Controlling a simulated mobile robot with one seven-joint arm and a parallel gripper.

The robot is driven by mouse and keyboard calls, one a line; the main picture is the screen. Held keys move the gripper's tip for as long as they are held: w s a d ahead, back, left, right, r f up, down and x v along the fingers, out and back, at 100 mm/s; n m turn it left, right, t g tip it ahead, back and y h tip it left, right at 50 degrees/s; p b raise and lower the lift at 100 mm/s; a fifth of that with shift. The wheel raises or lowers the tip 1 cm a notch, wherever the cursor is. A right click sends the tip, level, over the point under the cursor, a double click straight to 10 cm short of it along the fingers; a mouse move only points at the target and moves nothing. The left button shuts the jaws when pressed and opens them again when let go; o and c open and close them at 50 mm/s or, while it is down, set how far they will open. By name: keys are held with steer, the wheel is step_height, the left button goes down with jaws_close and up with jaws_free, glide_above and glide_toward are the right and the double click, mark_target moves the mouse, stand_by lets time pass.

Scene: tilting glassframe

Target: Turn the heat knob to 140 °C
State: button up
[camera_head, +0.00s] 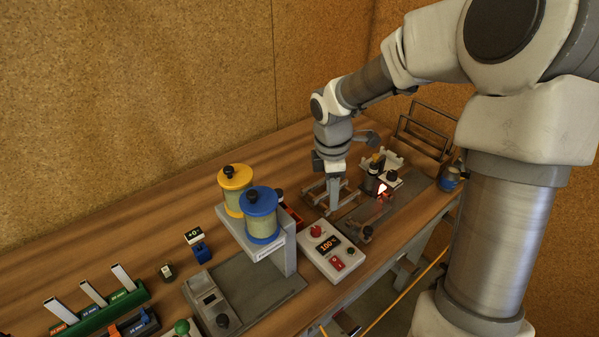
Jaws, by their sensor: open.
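A white control box (331,253) stands on the bench right of the middle. Its dark display (327,243) shows orange digits that look like 100. A red knob (316,231) sits on its back left part, a small black knob (350,251) at its right, and a red switch (337,265) at the front. I cannot read which knob is marked for heat. My gripper (333,204) is open, pointing down just behind the box, apart from the red knob. The gap between its fingers is hard to see from here.
A grey stand left of the box carries a blue-capped spool (262,214) and a yellow-capped spool (235,188). A small flame (382,188) burns right of my gripper, beside dark fixtures. A green rack (95,318) stands at the front left.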

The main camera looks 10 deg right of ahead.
mark_target(317, 229)
steer(key=w+f+n, duration=0.1)
steer(key=f, duration=0.5)
steer(key=w+a+f+n, duration=0.1)
steer(key=w+f, duration=0.1)
steer(key=f, duration=0.4)
steer(key=w+f+n+y+p, duration=0.1)
steer(key=f+n, duration=0.1)
steer(key=f, duration=0.3)
steer(key=shift+w+a+f, duration=0.35)
steer(key=shift+a+f, duration=0.05)
jaws_close()
